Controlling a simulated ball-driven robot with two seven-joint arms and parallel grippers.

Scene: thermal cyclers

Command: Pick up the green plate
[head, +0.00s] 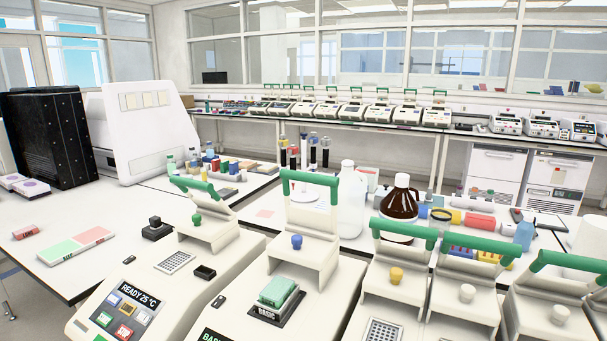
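A small green plate (279,291) sits on the dark block of the second thermal cycler (312,318) from the left, near the bottom centre of the head view. This cycler's lid is raised, with a green handle bar (309,177) on top and a blue knob (297,241) inside. The plate is fully in view with nothing on top of it. Neither of my grippers shows in the head view.
Other open-lidded cyclers stand on both sides, one with a display (139,294) at left and one with a yellow knob (396,275) at right. Behind are a brown bottle (402,205) and a white jug (351,200). The left white table (120,250) has free room.

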